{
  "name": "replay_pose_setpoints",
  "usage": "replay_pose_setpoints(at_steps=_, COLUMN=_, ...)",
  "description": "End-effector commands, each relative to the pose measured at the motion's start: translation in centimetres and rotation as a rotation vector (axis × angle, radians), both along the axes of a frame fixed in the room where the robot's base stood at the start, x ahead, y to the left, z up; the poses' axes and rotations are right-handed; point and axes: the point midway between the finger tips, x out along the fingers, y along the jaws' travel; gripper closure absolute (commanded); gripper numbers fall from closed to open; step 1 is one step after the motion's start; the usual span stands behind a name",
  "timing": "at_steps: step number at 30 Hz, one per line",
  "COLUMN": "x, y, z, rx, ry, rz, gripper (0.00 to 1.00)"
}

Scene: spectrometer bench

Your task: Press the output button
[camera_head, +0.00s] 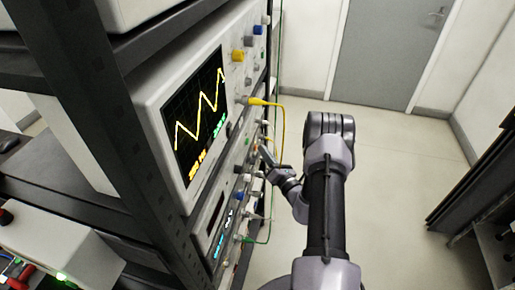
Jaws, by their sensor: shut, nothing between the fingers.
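My gripper (266,153) is in the middle of the head view, close to the front panels of the rack instruments. Its fingers are shut with nothing between them, and they point left toward the panel. The instrument below the oscilloscope (212,215) has a blue and green lit display and several small knobs and buttons. Which of these is the output button cannot be told, as they are small and seen at a steep angle. Whether my fingertips touch the panel cannot be told.
The oscilloscope (152,100) shows a yellow wave. A yellow cable (281,115) and a green cable (268,232) loop out from the panels near my gripper. A dark rack post (95,120) stands at left. Open floor (385,160) lies to the right, before a grey door (388,50).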

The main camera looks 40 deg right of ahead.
Motion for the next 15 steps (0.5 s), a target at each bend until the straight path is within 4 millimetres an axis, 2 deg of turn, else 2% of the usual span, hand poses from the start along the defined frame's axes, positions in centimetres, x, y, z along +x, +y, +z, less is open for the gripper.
replay_pose_setpoints(at_steps=15, x=-0.27, y=-0.24, z=-0.03, rx=0.000, ry=0.000, rz=0.000, gripper=1.00)
